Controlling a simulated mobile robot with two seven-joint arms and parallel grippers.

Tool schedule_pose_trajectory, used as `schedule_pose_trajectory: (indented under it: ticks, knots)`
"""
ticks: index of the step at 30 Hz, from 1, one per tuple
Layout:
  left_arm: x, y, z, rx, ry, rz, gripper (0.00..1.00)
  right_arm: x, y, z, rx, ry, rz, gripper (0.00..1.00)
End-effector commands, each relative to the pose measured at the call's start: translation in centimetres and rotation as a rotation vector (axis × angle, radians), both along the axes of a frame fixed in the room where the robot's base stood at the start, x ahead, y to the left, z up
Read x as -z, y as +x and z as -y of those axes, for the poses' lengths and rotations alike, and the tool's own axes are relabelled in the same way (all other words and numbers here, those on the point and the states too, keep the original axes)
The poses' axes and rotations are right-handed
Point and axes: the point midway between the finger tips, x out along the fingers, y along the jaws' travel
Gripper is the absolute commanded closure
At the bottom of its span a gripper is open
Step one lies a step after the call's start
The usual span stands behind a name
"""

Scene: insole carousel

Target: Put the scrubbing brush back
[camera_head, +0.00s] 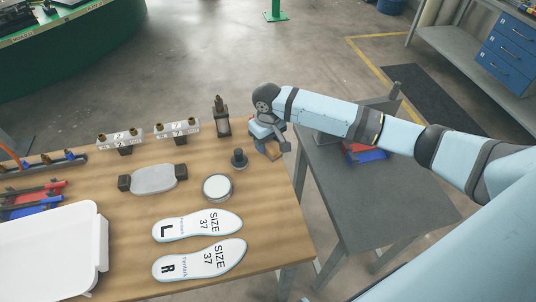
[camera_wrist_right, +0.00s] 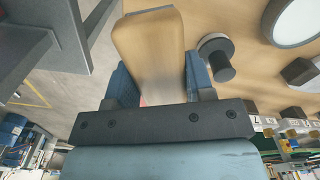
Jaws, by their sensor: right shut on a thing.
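The scrubbing brush, with a pale wooden body (camera_wrist_right: 150,45), sits between the two blue fingers of my right gripper (camera_wrist_right: 160,85) in the right wrist view. In the head view my right gripper (camera_head: 267,136) points down at the far right corner of the wooden table, shut on the brush (camera_head: 271,152), which is mostly hidden under it. I cannot tell whether the brush touches the table top. The bristles are not clearly visible. My left gripper is not in view.
On the wooden table (camera_head: 270,225) a dark knob (camera_head: 239,158) stands just left of the brush, with a dark bottle-like holder (camera_head: 222,118) behind. A round tin (camera_head: 217,187), a grey pad (camera_head: 153,179) and two insoles (camera_head: 198,226) lie nearer. A grey table (camera_head: 375,200) stands right.

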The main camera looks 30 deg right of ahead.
Motion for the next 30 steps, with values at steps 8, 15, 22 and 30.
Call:
schedule_pose_trajectory:
  ticks: [8,15,22,30]
  knots:
    - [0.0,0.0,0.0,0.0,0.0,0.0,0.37,2.5,0.0,0.0,0.0,0.001,0.0,0.7]
    - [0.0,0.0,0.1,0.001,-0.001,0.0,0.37,5.8,0.0,0.0,0.001,0.0,-0.001,0.7]
    - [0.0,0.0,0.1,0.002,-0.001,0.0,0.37,6.2,0.0,0.0,0.0,0.0,0.001,0.7]
    - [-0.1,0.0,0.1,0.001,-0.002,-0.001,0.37,6.5,0.0,0.0,-0.001,0.001,0.001,0.33]
